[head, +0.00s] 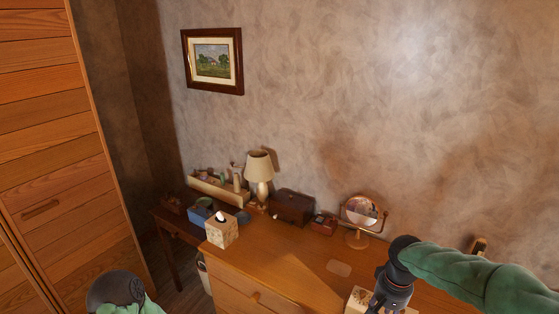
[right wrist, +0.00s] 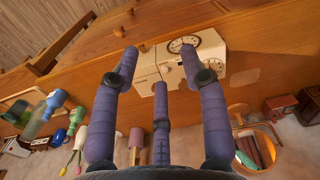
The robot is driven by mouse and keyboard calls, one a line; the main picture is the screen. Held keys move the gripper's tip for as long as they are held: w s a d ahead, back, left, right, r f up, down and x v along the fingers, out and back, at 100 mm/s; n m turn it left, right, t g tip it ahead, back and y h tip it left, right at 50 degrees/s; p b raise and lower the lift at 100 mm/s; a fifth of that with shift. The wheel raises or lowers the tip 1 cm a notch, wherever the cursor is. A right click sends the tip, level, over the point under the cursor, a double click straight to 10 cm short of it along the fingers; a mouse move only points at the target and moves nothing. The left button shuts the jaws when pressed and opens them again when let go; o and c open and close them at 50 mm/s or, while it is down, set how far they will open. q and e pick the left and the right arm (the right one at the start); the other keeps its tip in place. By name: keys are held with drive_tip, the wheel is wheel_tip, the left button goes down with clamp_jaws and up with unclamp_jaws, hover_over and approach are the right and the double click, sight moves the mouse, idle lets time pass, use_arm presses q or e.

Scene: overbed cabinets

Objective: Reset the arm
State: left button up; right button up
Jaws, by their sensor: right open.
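My right arm comes in from the right in a green sleeve, and its gripper (head: 378,302) hangs over the front right of the wooden dresser (head: 275,255). In the right wrist view the purple-grey fingers of this gripper (right wrist: 160,72) are spread open with nothing between them. A white box-like device with a round dial (right wrist: 208,50) lies on the dresser beyond the fingertips. Part of my left arm (head: 117,290) shows at the bottom left of the head view, but its gripper is not visible.
A tissue box (head: 221,231), a lamp (head: 259,170), a dark wooden box (head: 293,207) and a round mirror (head: 360,215) stand on the dresser. Bottles (right wrist: 48,105) show in the wrist view. A wooden cabinet (head: 55,150) stands left.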

drive_tip(key=s+a+f+n+y, duration=0.15)
drive_tip(key=a+f, duration=0.35)
drive_tip(key=f, duration=0.5)
drive_tip(key=s+a+f+y, duration=0.2)
drive_tip(key=a+f, duration=0.4)
drive_tip(key=f, duration=0.3)
use_arm(q)
drive_tip(key=shift+w+f, duration=0.15)
drive_tip(key=shift+w, duration=0.2)
use_arm(e)
drive_tip(key=s+a+f, duration=0.6)
drive_tip(key=s+f, duration=0.6)
drive_tip(key=shift+s+a+f, duration=0.15)
drive_tip(key=shift+s+f, duration=0.05)
drive_tip(key=shift+s, duration=0.2)
